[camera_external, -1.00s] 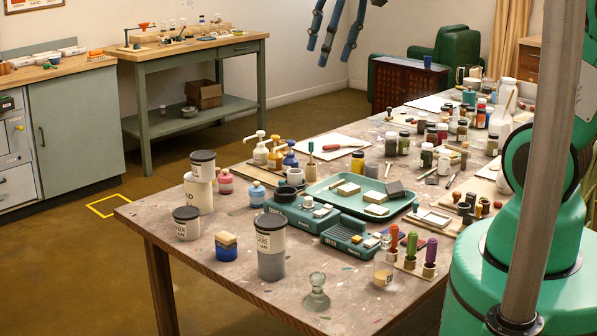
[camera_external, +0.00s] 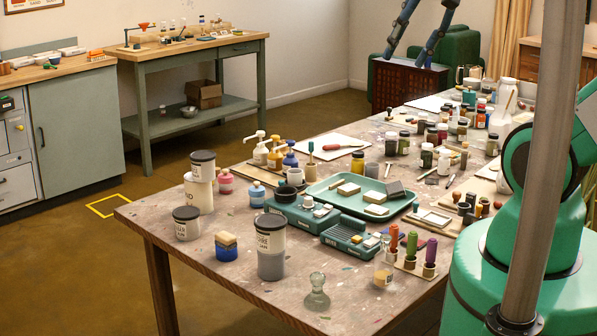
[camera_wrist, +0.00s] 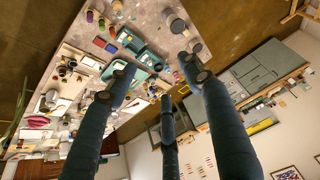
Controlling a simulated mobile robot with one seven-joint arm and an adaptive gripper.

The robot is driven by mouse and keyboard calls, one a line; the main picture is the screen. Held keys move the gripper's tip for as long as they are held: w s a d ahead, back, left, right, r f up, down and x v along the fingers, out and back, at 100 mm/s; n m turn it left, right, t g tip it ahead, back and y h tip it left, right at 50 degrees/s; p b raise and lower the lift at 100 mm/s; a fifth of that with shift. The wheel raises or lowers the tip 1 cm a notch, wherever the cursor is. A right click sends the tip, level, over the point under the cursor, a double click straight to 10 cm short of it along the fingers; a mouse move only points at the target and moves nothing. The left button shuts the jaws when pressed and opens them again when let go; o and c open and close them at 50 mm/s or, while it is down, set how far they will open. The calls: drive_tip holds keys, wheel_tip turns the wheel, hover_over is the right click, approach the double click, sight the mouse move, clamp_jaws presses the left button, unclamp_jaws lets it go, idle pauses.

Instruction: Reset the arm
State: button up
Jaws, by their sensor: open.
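My gripper (camera_external: 405,55) shows at the top of the external view, with dark blue fingers pointing down and its upper part cut off by the frame. It hangs above the far part of the scene, in front of the green armchair and red-brown cabinet in the picture. In the wrist view my gripper (camera_wrist: 158,82) has three long fingers spread apart, with nothing between them. The cluttered pigment table (camera_external: 215,290) lies well below; it also shows in the wrist view (camera_wrist: 150,22).
A green tray (camera_external: 330,204), jars, bottles and stamps crowd the table. A glass stopper (camera_external: 317,292) stands near its front edge. A red-brown cabinet (camera_external: 405,88) and green armchair (camera_external: 462,55) are at the back. A workbench (camera_external: 190,58) stands back left. Open floor lies between.

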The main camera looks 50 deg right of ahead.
wheel_tip(320, 180, down, 2)
drive_tip(key=shift+f+b, duration=0.1)
drive_tip(key=shift+b, duration=1)
